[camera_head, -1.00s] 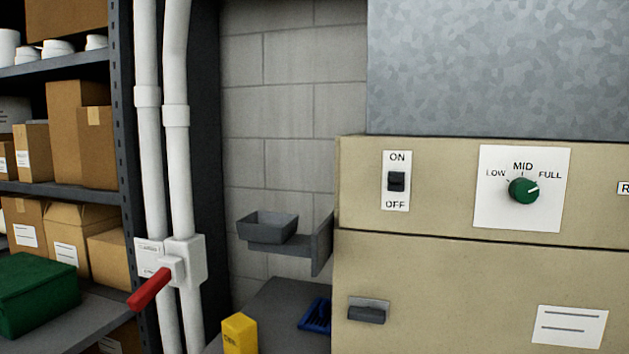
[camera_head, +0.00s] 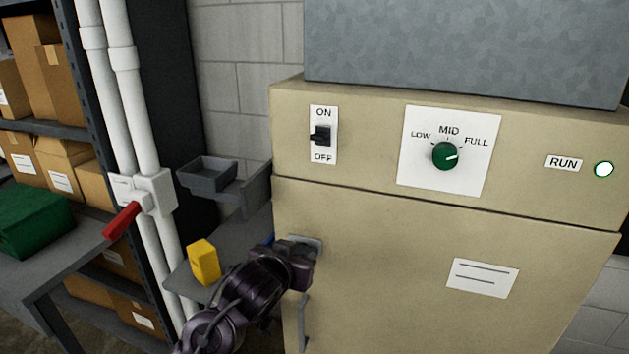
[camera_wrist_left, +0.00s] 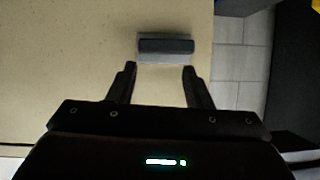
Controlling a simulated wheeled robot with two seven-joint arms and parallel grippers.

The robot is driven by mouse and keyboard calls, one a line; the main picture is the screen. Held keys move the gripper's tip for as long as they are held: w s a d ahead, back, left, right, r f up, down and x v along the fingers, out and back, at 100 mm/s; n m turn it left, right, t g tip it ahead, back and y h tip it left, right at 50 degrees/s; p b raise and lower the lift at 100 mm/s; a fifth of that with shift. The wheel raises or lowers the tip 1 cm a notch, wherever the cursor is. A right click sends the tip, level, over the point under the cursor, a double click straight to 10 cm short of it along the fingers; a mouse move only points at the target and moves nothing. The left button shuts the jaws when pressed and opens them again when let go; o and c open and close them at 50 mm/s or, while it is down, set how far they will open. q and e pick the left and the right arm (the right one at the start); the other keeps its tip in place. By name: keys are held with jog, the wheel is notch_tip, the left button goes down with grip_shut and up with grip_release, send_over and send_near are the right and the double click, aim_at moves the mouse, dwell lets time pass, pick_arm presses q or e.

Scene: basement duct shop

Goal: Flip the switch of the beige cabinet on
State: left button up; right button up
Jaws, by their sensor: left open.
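The beige cabinet (camera_head: 380,225) fills the right half of the head view. Its black toggle switch (camera_head: 321,135) sits on a white plate between the words ON and OFF. I cannot tell clearly which way the lever is set. My left gripper (camera_head: 308,266) is below the switch, by the cabinet's grey door handle (camera_head: 312,242). In the left wrist view, the open left gripper (camera_wrist_left: 160,71) faces the handle (camera_wrist_left: 166,47), with nothing between its fingers. My right gripper is not in view.
A green knob (camera_head: 445,155) points towards FULL. Left of the cabinet are a grey tray (camera_head: 207,174), a yellow block (camera_head: 203,262) and a red lever (camera_head: 122,220) on white pipes. A shelf with boxes stands farther left. The space before the switch is clear.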

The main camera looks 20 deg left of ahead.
aim_at(316, 138)
pick_arm(q)
jog(key=s+d+r+t+h+p, duration=0.1)
jog(key=s+r+t, duration=0.15)
jog(key=r, duration=0.95)
jog(key=s+d+r+t, duration=0.1)
jog(key=d+r+t, duration=0.15)
jog(key=r, duration=0.85)
jog(key=w, duration=0.2)
jog(key=w+p, duration=0.1)
jog(key=w, duration=0.3)
jog(key=shift+a+r+p, duration=0.15)
jog(key=shift+a+p, duration=0.15)
jog(key=shift+p, duration=0.05)
jog(key=shift+w, duration=0.6)
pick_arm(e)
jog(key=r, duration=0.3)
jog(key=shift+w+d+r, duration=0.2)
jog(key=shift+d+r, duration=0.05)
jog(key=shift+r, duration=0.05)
